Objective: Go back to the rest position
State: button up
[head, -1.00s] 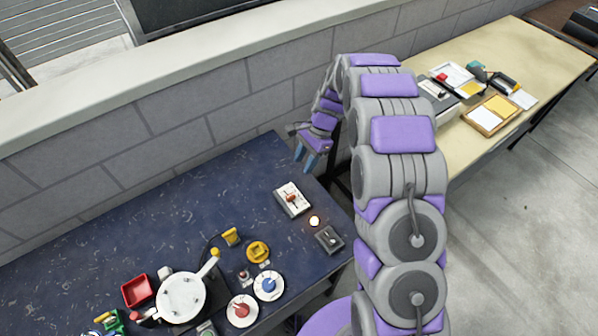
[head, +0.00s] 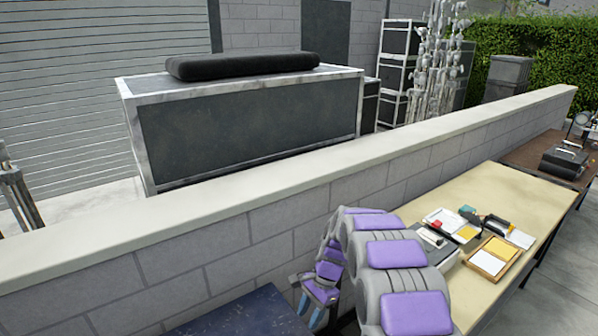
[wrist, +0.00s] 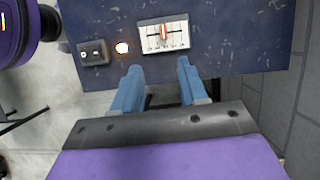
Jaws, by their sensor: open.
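My gripper (head: 319,301) shows at the bottom middle of the head view, at the right end of the blue table (head: 245,317). In the wrist view, the two blue fingers of my gripper (wrist: 158,82) are apart with nothing between them. Beyond the fingertips in that view is a white slider panel (wrist: 163,35) with a red-orange knob. A glowing round light (wrist: 122,48) and a small dark switch box (wrist: 93,53) lie to its left on the blue table. My purple and grey arm rises in the lower right of the head view.
A low block wall (head: 290,215) runs behind the tables. A beige table (head: 440,207) on the right holds a wooden tray (head: 490,262), papers and small devices. A large dark case (head: 250,125) stands behind the wall. Concrete floor is open at far right.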

jog(key=s+d+r+n+h, duration=0.1)
jog(key=s+d+r+n, duration=0.2)
jog(key=s+r, duration=0.5)
jog(key=s+d+r+n+h, duration=0.1)
jog(key=s+d+r+n, duration=0.2)
jog(key=s+r, duration=0.55)
jog(key=s+d+n, duration=0.2)
jog(key=s, duration=0.9)
jog(key=s+d+n+h, duration=0.1)
jog(key=s+d+n, duration=0.1)
jog(key=s, duration=0.9)
jog(key=shift+s+d+f+n+t+h+b, duration=0.2)
jog(key=shift+d+n+t+h+b, duration=0.1)
jog(key=shift+d+n+t+b, duration=0.1)
jog(key=shift+a, duration=0.15)
